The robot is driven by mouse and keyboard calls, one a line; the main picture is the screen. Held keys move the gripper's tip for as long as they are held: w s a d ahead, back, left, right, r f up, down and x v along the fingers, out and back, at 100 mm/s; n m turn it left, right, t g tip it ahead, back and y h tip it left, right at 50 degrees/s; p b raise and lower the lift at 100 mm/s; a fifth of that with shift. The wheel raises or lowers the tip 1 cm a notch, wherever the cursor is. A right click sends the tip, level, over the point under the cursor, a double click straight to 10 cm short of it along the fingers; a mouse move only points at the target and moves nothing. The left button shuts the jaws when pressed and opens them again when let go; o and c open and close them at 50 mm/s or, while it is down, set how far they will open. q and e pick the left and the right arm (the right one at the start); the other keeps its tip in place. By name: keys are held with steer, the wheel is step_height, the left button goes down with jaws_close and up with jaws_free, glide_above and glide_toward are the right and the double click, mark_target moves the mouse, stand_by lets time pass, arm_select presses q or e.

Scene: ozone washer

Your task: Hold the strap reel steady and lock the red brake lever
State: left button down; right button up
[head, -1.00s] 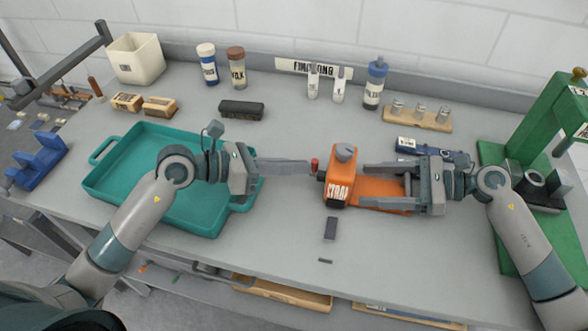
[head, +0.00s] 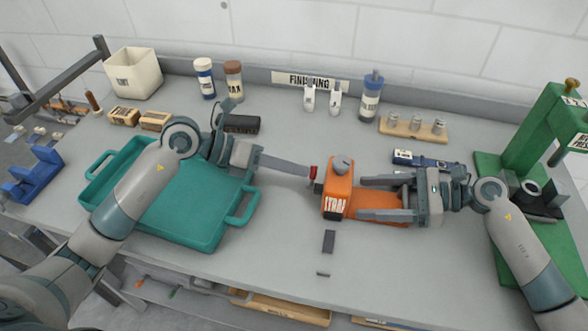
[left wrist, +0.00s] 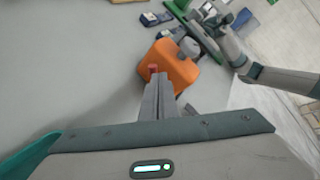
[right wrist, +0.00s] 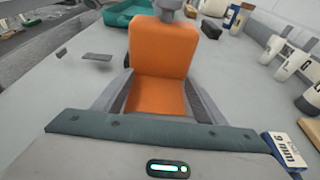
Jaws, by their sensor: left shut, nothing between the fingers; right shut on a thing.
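The orange strap reel (head: 337,199) stands on the bench with a grey knob on top. It also shows in the left wrist view (left wrist: 178,76) and the right wrist view (right wrist: 163,47). My right gripper (head: 362,197) is shut on the reel's low orange rear part, one finger on each side. The red brake lever (head: 313,173) sticks out at the reel's left side; it also shows in the left wrist view (left wrist: 153,69). My left gripper (head: 308,172) is shut and empty, its tips at the lever. Whether they touch it I cannot tell.
A teal tray (head: 205,240) lies under my left arm. A small dark block (head: 328,241) lies in front of the reel. A dark blue box (head: 420,159) is behind my right gripper, and a green press (head: 540,140) stands at right.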

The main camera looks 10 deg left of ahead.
arm_select(q)
steer(key=shift+r, duration=0.45)
steer(key=w+v, duration=0.1)
steer(key=v, duration=0.9)
steer(key=shift+r, duration=0.25)
steer(key=shift+w, duration=0.1)
arm_select(e)
steer(key=o, duration=0.9)
steer(key=shift+c, duration=0.2)
steer(key=shift+d, duration=0.1)
